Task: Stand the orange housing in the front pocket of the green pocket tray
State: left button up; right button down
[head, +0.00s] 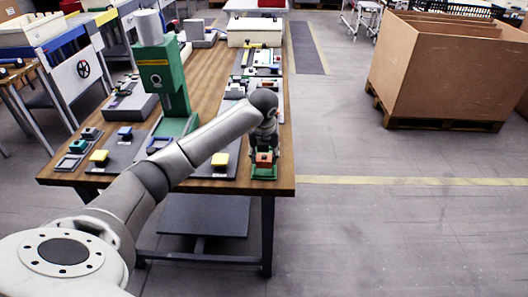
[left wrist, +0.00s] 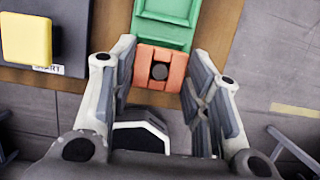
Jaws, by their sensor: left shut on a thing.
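The orange housing (head: 264,159) is a small block with a dark round hole in its top, seen clearly in the left wrist view (left wrist: 160,69). My left gripper (left wrist: 162,72) is shut on it, with one finger at each side. The green pocket tray (head: 264,174) lies at the near right corner of the table, and its empty pocket shows beyond the housing in the left wrist view (left wrist: 168,14). The housing is at the tray's near end, over or in the front pocket. Its underside is hidden, so I cannot tell if it touches the pocket floor. My right gripper is out of view.
A yellow block on a dark plate (head: 219,160) stands left of the tray. A tall green press (head: 163,75) stands farther left. The table's front and right edges (head: 285,187) are close to the tray. Open floor lies to the right.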

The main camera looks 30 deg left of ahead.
pick_arm(q)
jog(key=shift+f, duration=0.15)
jog(key=shift+f+b, duration=0.3)
jog(key=shift+b, duration=0.1)
jog(key=shift+f, duration=0.1)
jog(key=shift+f, duration=0.15)
dwell(0.5)
jog(key=shift+f+b, duration=0.6)
jog(key=o, duration=1.1)
jog(key=shift+o, duration=0.5)
